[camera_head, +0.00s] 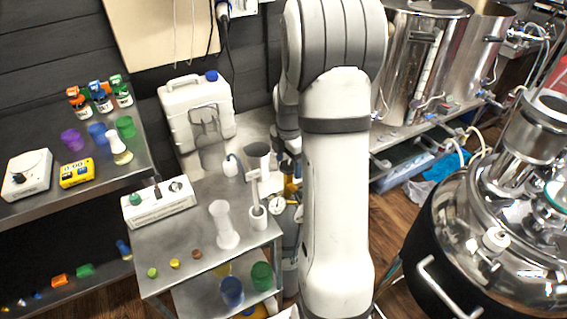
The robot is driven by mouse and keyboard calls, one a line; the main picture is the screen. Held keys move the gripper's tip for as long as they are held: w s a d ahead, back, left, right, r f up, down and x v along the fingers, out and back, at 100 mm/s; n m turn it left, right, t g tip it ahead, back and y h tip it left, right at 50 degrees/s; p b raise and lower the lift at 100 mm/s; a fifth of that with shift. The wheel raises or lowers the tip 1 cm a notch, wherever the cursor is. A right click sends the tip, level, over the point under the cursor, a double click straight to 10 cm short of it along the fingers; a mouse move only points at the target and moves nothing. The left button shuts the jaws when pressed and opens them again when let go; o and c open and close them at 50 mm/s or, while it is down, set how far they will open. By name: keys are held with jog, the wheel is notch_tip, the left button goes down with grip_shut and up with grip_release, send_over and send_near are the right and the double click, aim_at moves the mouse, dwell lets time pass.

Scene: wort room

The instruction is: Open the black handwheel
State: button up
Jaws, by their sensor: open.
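I cannot make out a black handwheel in the camera_head view. My white and grey arm fills the middle of the picture from top to bottom and hides what lies behind it. My gripper is not visible. A round gauge (277,205) with brass-coloured fittings shows just left of my arm, partly covered. At the right stands a shiny steel vessel (520,255) with a black body, a bar handle and several fittings on its lid.
A steel bench (190,245) at left holds a white canister (196,110), a white control box (159,203) and a clear cylinder (223,225). A shelf (60,195) with bottles is further left. Steel kettles (408,65) stand at upper right. Wooden floor (405,215) shows between.

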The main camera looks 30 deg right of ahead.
aim_at(288, 165)
notch_tip(288, 165, up, 8)
jog(key=shift+f, duration=0.1)
dwell(0.4)
dwell(0.5)
